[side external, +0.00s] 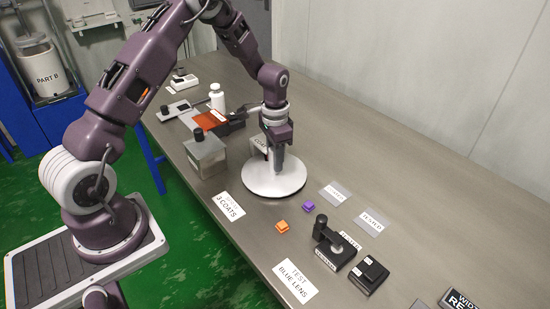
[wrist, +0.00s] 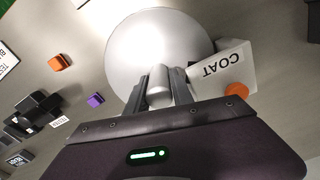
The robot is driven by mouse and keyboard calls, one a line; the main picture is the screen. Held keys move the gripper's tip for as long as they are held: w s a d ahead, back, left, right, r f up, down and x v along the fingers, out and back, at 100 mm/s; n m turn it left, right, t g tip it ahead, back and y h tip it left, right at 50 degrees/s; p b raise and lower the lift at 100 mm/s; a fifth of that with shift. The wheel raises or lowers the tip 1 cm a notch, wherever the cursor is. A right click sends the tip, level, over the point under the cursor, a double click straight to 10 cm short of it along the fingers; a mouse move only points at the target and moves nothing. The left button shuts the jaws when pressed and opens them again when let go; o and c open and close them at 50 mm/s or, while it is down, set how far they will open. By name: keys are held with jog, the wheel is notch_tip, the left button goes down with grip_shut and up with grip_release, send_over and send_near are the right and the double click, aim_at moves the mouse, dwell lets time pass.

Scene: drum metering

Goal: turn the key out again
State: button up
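My gripper (side external: 277,163) points down over a pale round disc (side external: 275,178) on the table. In the wrist view my gripper (wrist: 160,88) has a finger on each side of a rounded grey post (wrist: 158,80). No clear gap shows between the fingers and the post, so it looks shut on it. The post is in front of the disc (wrist: 150,35); its lower end is hard to make out. Nothing in either view is clearly recognisable as a key.
A block marked COAT (wrist: 222,68) stands close beside the gripper. An orange cube (side external: 282,227) and a purple cube (side external: 308,206) lie in front of the disc. A capped container (side external: 205,155) stands left, a black device (side external: 335,245) right.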

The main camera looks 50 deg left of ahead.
grip_shut()
jog(key=shift+r, duration=0.1)
dwell(1.1)
